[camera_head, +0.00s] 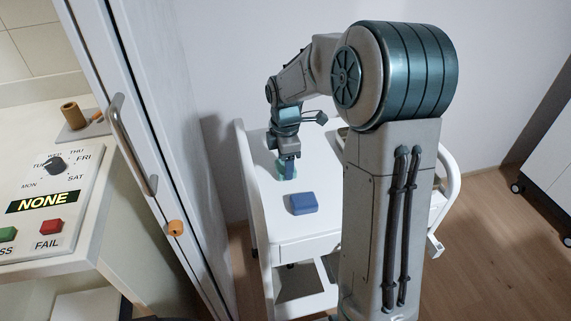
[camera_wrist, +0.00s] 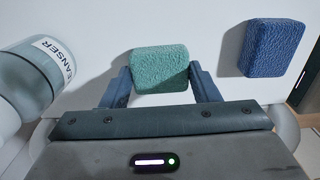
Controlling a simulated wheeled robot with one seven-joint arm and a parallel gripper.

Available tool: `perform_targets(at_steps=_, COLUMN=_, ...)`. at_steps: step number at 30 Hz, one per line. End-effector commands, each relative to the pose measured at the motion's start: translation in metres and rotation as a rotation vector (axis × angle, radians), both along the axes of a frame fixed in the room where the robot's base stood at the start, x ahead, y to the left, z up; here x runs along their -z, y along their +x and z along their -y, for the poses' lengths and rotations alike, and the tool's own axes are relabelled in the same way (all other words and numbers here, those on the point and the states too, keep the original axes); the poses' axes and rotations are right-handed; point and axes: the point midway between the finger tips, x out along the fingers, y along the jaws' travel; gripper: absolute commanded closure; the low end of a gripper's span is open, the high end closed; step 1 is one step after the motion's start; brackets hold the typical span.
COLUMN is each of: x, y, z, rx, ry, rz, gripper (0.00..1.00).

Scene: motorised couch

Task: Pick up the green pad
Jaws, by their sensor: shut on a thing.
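The green pad (camera_wrist: 160,68) is a small textured block between the two fingers of my gripper (camera_wrist: 162,88) in the wrist view. My gripper is shut on it, one finger on each side. In the head view my gripper (camera_head: 287,170) points down at the white cart top, and only a sliver of the green pad shows there, mostly hidden by the fingers. I cannot tell whether the pad touches the cart top.
A blue pad (camera_head: 302,204) lies on the white cart (camera_head: 270,224), and shows right of the green pad in the wrist view (camera_wrist: 274,48). A cabinet door with a handle (camera_head: 130,142) is left of the cart.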

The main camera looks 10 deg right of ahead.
Motion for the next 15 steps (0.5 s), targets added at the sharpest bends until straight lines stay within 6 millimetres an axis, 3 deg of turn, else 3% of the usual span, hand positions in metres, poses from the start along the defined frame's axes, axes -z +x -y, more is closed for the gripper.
perform_targets(at_steps=8, x=-0.038, y=0.001, z=0.0, rx=0.0, ry=-0.001, rz=0.004, gripper=0.7)
perform_targets(at_steps=15, x=-0.064, y=-0.009, z=0.043, rx=0.006, ry=-0.001, rz=0.003, gripper=0.7)
